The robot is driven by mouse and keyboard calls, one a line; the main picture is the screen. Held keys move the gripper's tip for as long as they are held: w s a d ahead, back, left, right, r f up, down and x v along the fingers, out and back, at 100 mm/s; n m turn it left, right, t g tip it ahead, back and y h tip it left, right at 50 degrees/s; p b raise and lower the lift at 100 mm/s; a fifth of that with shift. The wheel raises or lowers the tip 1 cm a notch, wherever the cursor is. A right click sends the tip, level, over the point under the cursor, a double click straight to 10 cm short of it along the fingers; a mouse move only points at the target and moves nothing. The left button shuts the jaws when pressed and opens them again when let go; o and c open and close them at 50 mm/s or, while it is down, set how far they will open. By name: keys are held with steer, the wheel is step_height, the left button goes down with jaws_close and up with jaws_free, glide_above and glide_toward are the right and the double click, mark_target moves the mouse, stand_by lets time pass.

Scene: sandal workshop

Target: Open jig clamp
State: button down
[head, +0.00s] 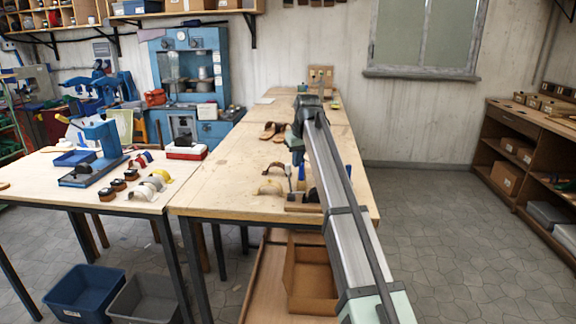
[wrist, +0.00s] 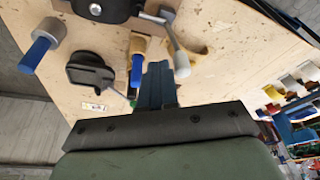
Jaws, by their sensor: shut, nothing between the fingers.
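The jig stands near the front edge of the middle bench, its wooden base (head: 296,207) partly hidden behind my arm. In the wrist view, a dark rounded plate (wrist: 108,8) is cut off by the top edge. A grey bar with a thick rounded end (wrist: 180,62), which looks like the clamp lever, runs from beside it. My gripper (wrist: 157,70) is shut and empty, its blue-grey fingers together just left of that end in the picture. I cannot tell whether they touch. In the head view my gripper (head: 296,152) is above the bench, largely hidden by my arm.
Brown sandals (head: 272,131) and a tan strap piece (head: 271,187) lie on the bench (head: 215,190). In the wrist view, a blue-handled tool (wrist: 40,48), a black holder (wrist: 90,73) and another blue handle (wrist: 137,72) stand close by. The left bench holds a blue press (head: 101,140).

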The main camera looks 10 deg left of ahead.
steer(key=shift+f, duration=2.1)
steer(key=shift+a, duration=0.1)
steer(key=shift+a+f, duration=0.15)
steer(key=shift+a, duration=0.4)
steer(key=shift+a+f, duration=0.15)
steer(key=shift+a, duration=0.5)
steer(key=shift+a+f, duration=0.2)
steer(key=shift+a, duration=0.35)
steer(key=shift+a+f, duration=0.2)
steer(key=shift+a, duration=0.35)
steer(key=shift+d+r, duration=0.2)
steer(key=shift+r, duration=1.05)
steer(key=shift+d+r, duration=0.2)
steer(key=shift+r, duration=1.1)
steer(key=shift+d+r, duration=0.2)
steer(key=shift+r, duration=1.05)
